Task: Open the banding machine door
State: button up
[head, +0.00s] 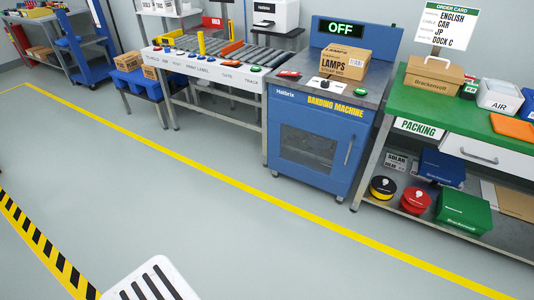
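The banding machine (330,181) is a blue cabinet on casters with a grey top, in the upper right-centre of the head view. Its front door (308,149) has a dark window and appears shut. A vertical metal handle (349,150) is at the door's right side. A green "OFF" sign (340,28) shows on the blue panel behind the top. A cardboard box marked "LAMPS" (331,64) sits on the machine's top, with a red button to its left and a green button in front. My gripper is not in view.
A roller conveyor table (205,73) stands left of the machine, and a green packing bench (440,105) with a lower shelf stands close on its right. A yellow floor line (222,166) runs before them. The grey floor in front of the machine is clear.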

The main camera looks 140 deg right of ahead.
aim_at(349, 135)
jog(key=z, duration=5.4)
jog(key=i+l, duration=0.35)
jog(key=i+l+z, duration=0.15)
jog(key=i+l, duration=0.2)
jog(key=i, duration=0.15)
